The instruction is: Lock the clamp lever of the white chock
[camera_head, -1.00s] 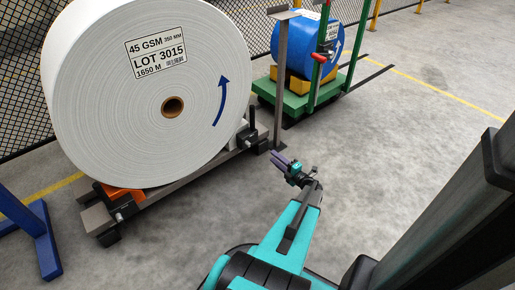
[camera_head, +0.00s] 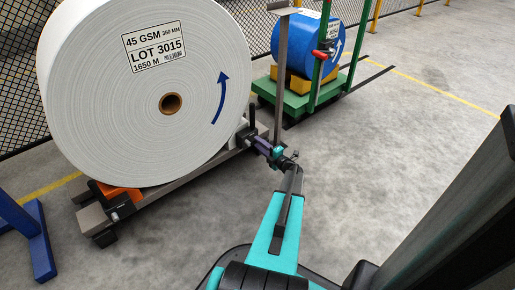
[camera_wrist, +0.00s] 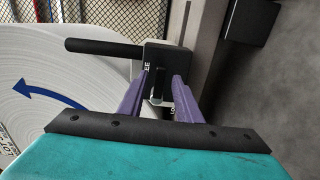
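The white chock (camera_head: 236,142) sits under the right side of the big white roll (camera_head: 150,85). A dark clamp block (camera_wrist: 168,56) is at this chock, with a black bar (camera_wrist: 103,47) sticking out of it, to the left in the wrist view and upright in the head view (camera_head: 252,114). A short dark tab with a pale end (camera_wrist: 158,88) lies between my fingers; it looks like the clamp lever. My gripper (camera_wrist: 162,80) is open, its purple fingers on either side of the tab, with gaps visible. Small lettering on the block is only partly readable. In the head view my gripper (camera_head: 262,145) is at the block.
An orange chock (camera_head: 120,193) is under the roll's left side, on the same rail (camera_head: 180,178). A grey post (camera_head: 279,80) stands close behind my gripper. A green stand (camera_head: 300,102) carries a blue roll. A blue stand (camera_head: 38,240) is at left.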

